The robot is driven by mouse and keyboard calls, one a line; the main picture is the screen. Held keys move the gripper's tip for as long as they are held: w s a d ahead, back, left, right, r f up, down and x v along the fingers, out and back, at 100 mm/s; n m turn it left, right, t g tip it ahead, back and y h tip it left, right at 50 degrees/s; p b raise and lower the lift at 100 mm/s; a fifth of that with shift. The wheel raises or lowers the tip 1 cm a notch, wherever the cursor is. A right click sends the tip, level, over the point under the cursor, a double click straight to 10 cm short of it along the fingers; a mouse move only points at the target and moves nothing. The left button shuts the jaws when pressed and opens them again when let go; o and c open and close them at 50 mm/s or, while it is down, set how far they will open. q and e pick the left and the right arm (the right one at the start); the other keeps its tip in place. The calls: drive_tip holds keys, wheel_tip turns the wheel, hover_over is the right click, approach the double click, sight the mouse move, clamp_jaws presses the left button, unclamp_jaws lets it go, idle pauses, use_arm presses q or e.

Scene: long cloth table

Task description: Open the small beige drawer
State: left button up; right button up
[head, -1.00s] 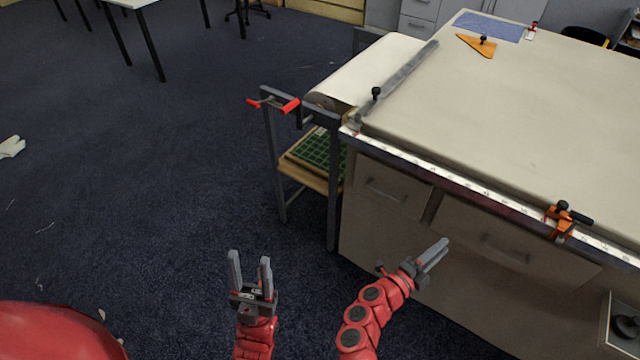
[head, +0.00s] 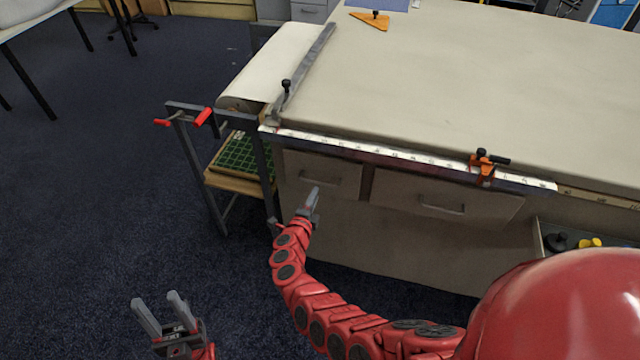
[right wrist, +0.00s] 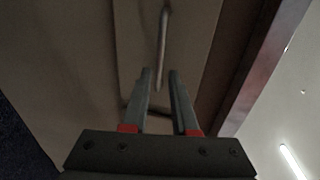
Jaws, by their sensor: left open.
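The small beige drawer (head: 336,178) is the left one in the table's front, shut, with a bar handle (head: 318,180). My right gripper (head: 314,195) is just in front of this drawer, near its handle. In the right wrist view, its two fingers (right wrist: 160,85) are apart and empty, and the handle (right wrist: 163,40) lies ahead, in line with the gap between them. I cannot tell whether the fingertips touch it. My left gripper (head: 163,312) is open and empty, low over the floor at the lower left.
A wider shut drawer (head: 450,203) is to the right, and an open one (head: 540,240) holds dark and yellow items. A paper-roll stand with a red-handled crank (head: 203,117) is left of the table. An orange clamp (head: 484,165) sits on the table edge.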

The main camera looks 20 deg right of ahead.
sight(321, 184)
drive_tip(key=shift+b+x, duration=1.5)
drive_tip(key=shift+x, duration=2.35)
drive_tip(key=shift+f, duration=0.1)
drive_tip(key=shift+c, duration=0.4)
clamp_jaws()
